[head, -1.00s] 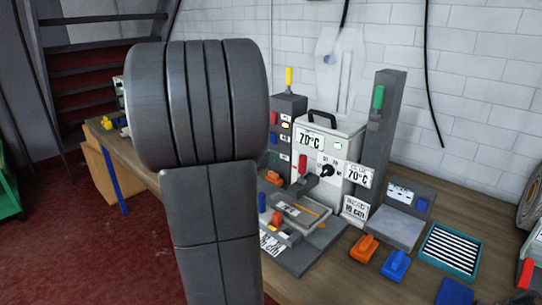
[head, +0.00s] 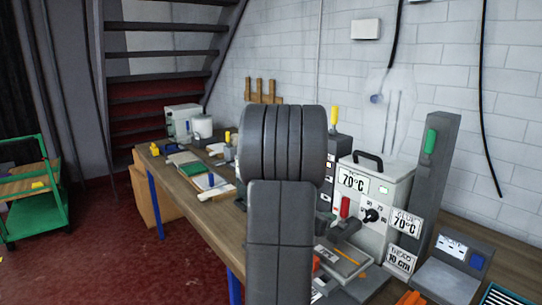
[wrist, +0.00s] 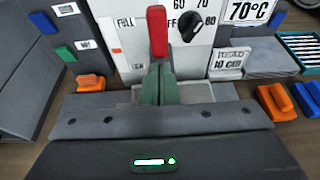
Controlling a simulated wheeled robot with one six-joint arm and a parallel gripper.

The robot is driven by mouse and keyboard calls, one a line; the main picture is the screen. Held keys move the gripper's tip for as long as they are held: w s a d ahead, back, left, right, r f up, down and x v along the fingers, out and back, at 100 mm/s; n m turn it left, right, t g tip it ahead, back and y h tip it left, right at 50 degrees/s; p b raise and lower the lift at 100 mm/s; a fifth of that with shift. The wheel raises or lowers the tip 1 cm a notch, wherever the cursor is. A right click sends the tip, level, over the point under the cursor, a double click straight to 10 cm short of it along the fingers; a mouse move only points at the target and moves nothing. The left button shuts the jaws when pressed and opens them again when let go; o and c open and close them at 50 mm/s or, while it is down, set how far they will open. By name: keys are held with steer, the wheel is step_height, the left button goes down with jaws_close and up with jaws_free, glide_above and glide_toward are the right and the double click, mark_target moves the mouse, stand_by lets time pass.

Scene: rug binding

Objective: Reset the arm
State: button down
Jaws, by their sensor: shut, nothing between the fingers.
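My gripper (wrist: 159,85) shows in the wrist view as two green fingers pressed together, with nothing between them. A red lever (wrist: 157,30) on the white machine stands just beyond the fingertips; I cannot tell whether they touch. In the head view my arm rises in the middle and hides my gripper and part of the bench. The white machine (head: 398,185), marked 70°C, stands right of my arm, with its red lever (head: 345,207) and a black knob (head: 371,216).
A wooden bench (head: 210,212) runs along the white wall. A tall grey post (head: 440,165) with a green handle stands right of the machine. Orange (wrist: 276,102) and blue (wrist: 306,98) handled blocks lie at the right. A green cart (head: 38,212) stands on the red floor at left.

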steer(key=f+b, duration=0.1)
steer(key=f+t+h+b, duration=0.1)
steer(key=b, duration=0.1)
steer(key=shift+s+a+f+t, duration=0.15)
steer(key=shift+s+a+t, duration=0.05)
steer(key=shift+a+t, duration=0.15)
steer(key=shift+b, duration=0.35)
steer(key=shift+r, duration=0.25)
